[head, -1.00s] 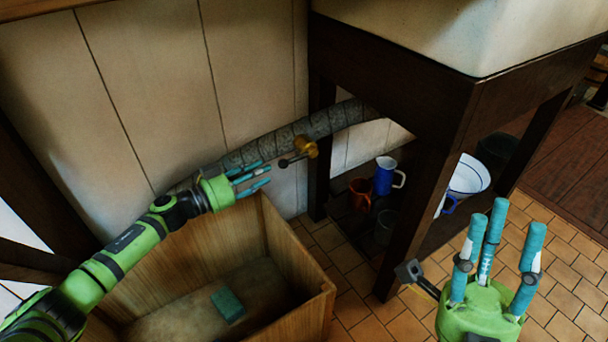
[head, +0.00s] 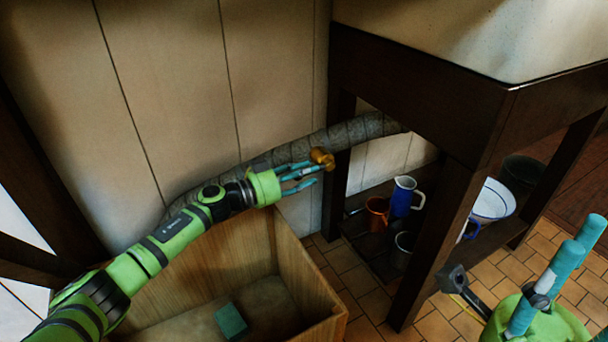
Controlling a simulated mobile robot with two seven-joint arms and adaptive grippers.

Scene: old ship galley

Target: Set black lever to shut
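A brass valve (head: 322,157) sits on the grey wrapped pipe along the wall. The black lever is hidden behind the fingers of my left gripper (head: 311,173). This gripper reaches the valve from the left, with its teal fingertips just below and left of the brass. Its upper and lower fingers are apart, and whether they touch the lever cannot be seen.
A wooden box (head: 297,262) with a green sponge (head: 230,321) inside stands below my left arm. A dark wooden sink stand (head: 425,240) is at the right. A blue jug (head: 402,198), an orange mug (head: 377,213) and a white basin (head: 493,200) are beneath it.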

